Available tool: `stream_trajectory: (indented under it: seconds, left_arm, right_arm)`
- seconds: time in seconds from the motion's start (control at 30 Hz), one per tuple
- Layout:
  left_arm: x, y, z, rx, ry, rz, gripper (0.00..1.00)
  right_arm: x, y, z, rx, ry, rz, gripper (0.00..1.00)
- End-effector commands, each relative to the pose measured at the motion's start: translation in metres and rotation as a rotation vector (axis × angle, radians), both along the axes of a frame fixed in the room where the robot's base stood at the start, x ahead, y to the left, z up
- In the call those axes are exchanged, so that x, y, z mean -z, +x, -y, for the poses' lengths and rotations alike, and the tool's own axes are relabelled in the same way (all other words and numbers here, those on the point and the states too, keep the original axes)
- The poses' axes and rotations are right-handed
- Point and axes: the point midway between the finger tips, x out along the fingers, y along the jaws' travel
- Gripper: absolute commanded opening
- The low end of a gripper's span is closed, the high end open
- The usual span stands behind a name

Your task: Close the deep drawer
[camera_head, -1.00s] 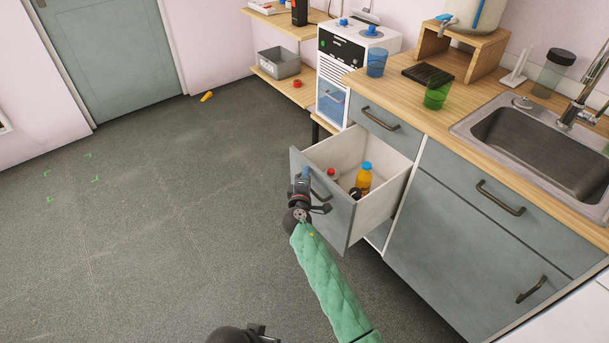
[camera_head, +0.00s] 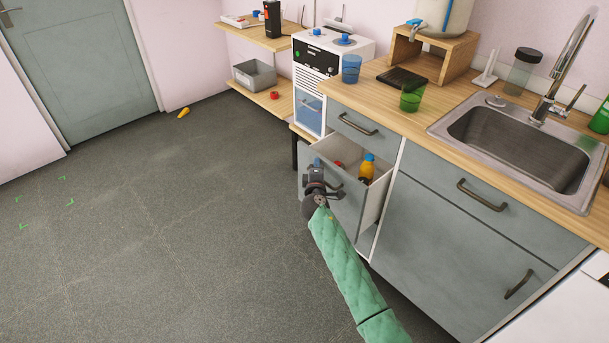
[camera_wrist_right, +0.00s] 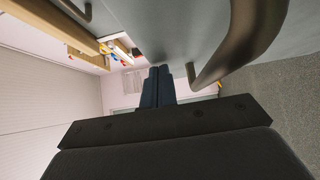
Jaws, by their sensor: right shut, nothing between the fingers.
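The deep drawer (camera_head: 347,211) is a grey-fronted, white-walled drawer below a shallow drawer, and it stands partly open. An orange bottle with a blue cap (camera_head: 367,169) and a red item (camera_head: 339,166) sit inside; its lower inside is hidden. My right gripper (camera_head: 320,166) is at the drawer's front, shut and empty. In the right wrist view the shut fingertips (camera_wrist_right: 158,72) are at or near the grey front, beside the curved drawer handle (camera_wrist_right: 238,45) and not around it. I cannot tell if they touch. My left gripper is not in view.
The shallow drawer above (camera_head: 352,124) is shut. A wooden counter (camera_head: 388,114) holds a blue cup (camera_head: 351,68), a green cup (camera_head: 411,97) and a sink (camera_head: 515,145). A white appliance (camera_head: 312,90) stands left of the drawer. The floor (camera_head: 160,220) at left is mostly clear.

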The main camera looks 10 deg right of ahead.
Motion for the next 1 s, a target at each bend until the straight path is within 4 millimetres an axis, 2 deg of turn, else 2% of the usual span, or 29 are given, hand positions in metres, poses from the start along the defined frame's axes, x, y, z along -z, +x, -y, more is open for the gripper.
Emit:
stream_trajectory:
  seconds: [0.2,0.6,0.8,1.0]
  left_arm:
    - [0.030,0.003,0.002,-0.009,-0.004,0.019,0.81]
    - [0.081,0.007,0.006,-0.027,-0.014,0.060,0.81]
    - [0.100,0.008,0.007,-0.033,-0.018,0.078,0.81]
    - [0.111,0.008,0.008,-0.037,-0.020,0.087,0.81]
  right_arm:
    - [0.001,0.025,0.035,0.001,-0.002,0.000,0.00]
    - [0.002,0.067,0.092,0.001,-0.001,0.000,0.00]
    - [0.001,0.081,0.112,0.000,-0.001,-0.001,0.00]
    - [0.000,0.089,0.122,0.000,0.000,0.000,0.00]
